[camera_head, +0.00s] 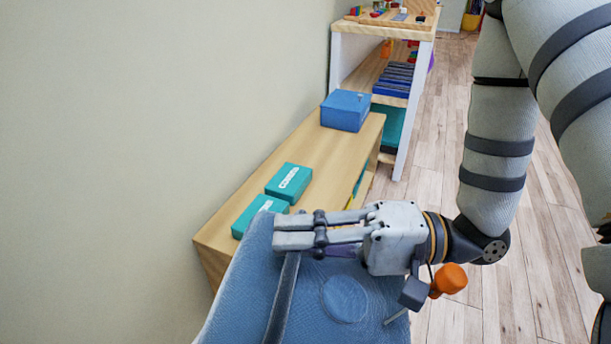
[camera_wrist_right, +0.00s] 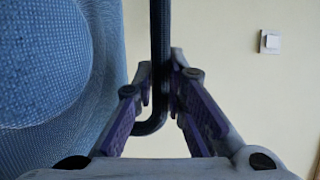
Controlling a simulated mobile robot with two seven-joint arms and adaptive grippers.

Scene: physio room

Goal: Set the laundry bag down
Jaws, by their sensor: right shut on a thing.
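The laundry bag (camera_head: 240,296) is blue, with a mesh-like weave and a round patch on its side. It fills the bottom middle of the head view, in front of the low wooden bench. My right gripper (camera_head: 288,232) is shut on the bag's dark handle (camera_head: 284,295), above the bag. In the right wrist view the handle (camera_wrist_right: 160,45) runs between the fingers (camera_wrist_right: 160,95), and the blue bag (camera_wrist_right: 50,85) is on the left. The bag's underside is out of view, so I cannot tell what it touches. My left gripper is not in view.
The low bench (camera_head: 225,238) along the wall holds two teal boxes (camera_head: 289,181) (camera_head: 258,214) and a blue box (camera_head: 345,110). A taller shelf unit (camera_head: 404,130) stands behind it. Open wooden floor (camera_head: 436,150) lies to the right. Something orange (camera_head: 449,279) shows beside my wrist.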

